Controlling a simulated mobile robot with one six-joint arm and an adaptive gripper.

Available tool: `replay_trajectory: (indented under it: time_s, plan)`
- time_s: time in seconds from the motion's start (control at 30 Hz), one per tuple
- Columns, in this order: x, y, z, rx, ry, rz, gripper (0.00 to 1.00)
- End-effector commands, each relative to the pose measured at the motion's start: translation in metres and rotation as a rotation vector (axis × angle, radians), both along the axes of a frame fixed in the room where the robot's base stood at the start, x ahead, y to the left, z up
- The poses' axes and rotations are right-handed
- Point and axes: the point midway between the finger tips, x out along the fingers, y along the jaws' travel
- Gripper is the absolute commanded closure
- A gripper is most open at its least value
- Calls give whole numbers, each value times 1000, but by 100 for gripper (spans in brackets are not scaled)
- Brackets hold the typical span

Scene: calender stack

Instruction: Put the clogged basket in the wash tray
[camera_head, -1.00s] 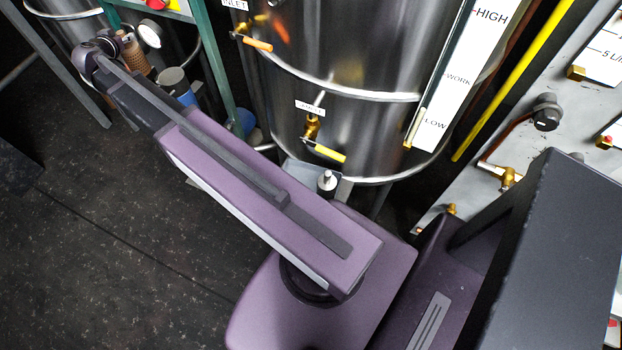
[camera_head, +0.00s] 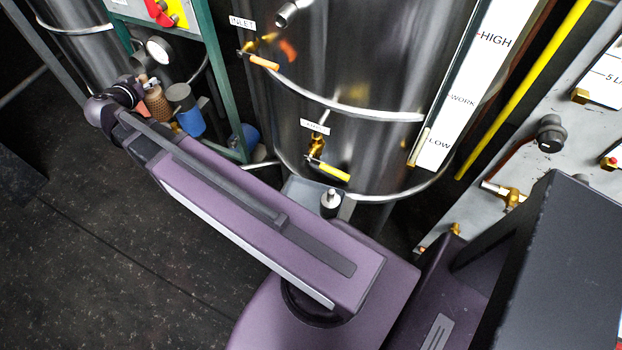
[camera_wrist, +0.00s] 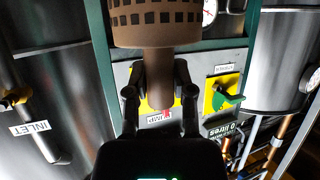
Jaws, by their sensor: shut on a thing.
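The basket (camera_wrist: 156,25) is a brown cylinder with dark slots, at the top of the wrist view, partly cut off by the frame edge. My gripper (camera_wrist: 160,80) is shut on its narrower brown stem, with one finger on each side. In the head view the basket (camera_head: 157,104) shows as a small brown ribbed cylinder just right of the dark wrist end of my arm. I cannot make out the wash tray in either view.
A green-framed stand (camera_head: 224,92) with a pressure gauge (camera_head: 159,50) and a blue-based cylinder (camera_head: 190,118) is close to the basket. Dark floor at lower left is clear.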

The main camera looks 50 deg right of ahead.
Motion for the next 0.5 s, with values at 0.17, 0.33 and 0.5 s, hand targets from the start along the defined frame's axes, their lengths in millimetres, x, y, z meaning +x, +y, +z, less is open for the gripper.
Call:
replay_trajectory:
  time_s: [0.17, 0.33, 0.5]
  plan:
    - [-33, 7, 1, -2, -2, -23, 100]
    - [-32, 8, -17, -2, -4, -27, 100]
    - [-32, 7, -35, -3, -3, -26, 100]
